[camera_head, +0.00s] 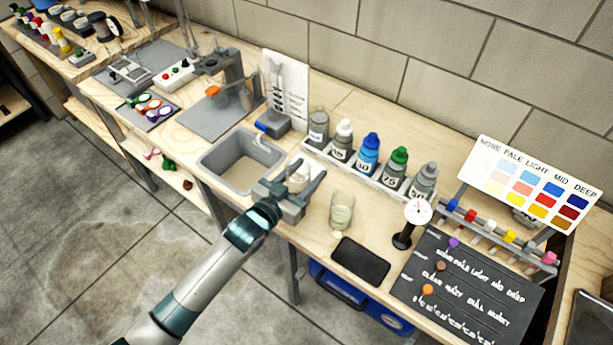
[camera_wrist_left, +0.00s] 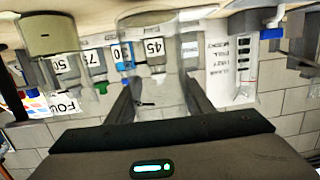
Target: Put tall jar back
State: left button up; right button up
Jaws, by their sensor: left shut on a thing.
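A clear glass jar (camera_head: 299,174) is between the fingers of my left gripper (camera_head: 297,184), beside the right rim of the grey basin (camera_head: 216,175). My left gripper is shut on this jar. In the left wrist view, whose picture is upside down, the clear jar (camera_wrist_left: 155,62) shows between the two dark fingers. A second glass jar (camera_head: 341,212) with pale contents stands on the bench to the right of my gripper; it also shows in the left wrist view (camera_wrist_left: 50,45). I cannot tell whether the held jar's base touches the bench. My right gripper is not in view.
A row of numbered bottles (camera_head: 369,154) stands in a rack behind the gripper.

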pick_arm(q)
jog(key=shift+f, duration=1.05)
jog(key=shift+f, duration=0.1)
jog(key=o, duration=1.4)
jog(key=shift+o, duration=0.2)
jog(key=shift+s+a, duration=0.4)
jog(key=shift+s, duration=0.2)
jog(key=b+v, duration=0.2)
jog(key=v, duration=0.8)
jog(key=shift+s+a, duration=0.2)
jog(key=shift+s, duration=0.05)
